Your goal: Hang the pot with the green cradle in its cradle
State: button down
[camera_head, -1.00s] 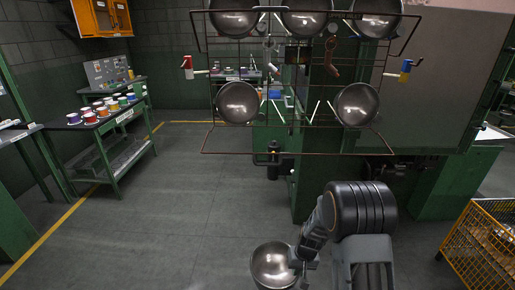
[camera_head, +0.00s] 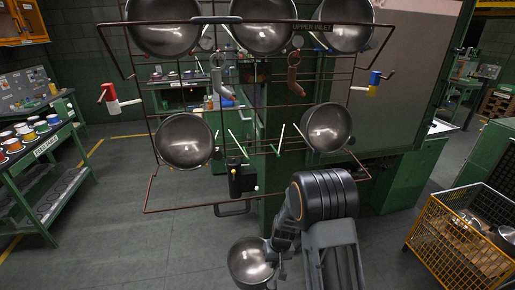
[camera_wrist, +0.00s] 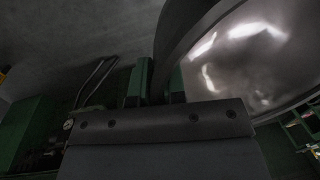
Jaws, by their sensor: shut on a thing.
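My gripper (camera_head: 272,258) is shut on the edge of a shiny metal pot (camera_head: 250,263), low in front of the hanging rack. In the wrist view the pot (camera_wrist: 250,60) fills the upper right, its dark rim beside the two green fingers (camera_wrist: 157,85). A brown wire rack (camera_head: 270,20) stands ahead. Thin pale, slightly green prongs (camera_head: 282,138) stick out of its lower middle, between two hung pots. I cannot tell which cradle they belong to. No clear green cradle marking shows.
Pots hang lower left (camera_head: 184,141) and lower right (camera_head: 327,127) on the rack, with three above. A red-and-white handle (camera_head: 110,97) and a blue one (camera_head: 373,83) stick out at its sides. A yellow crate (camera_head: 465,245) stands right. Floor at left is open.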

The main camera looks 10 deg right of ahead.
notch_tip(320, 180, up, 15)
jog(key=p, duration=1.2)
jog(key=shift+a+r+p, duration=0.15)
jog(key=shift+a+p, duration=0.25)
jog(key=shift+a, duration=0.05)
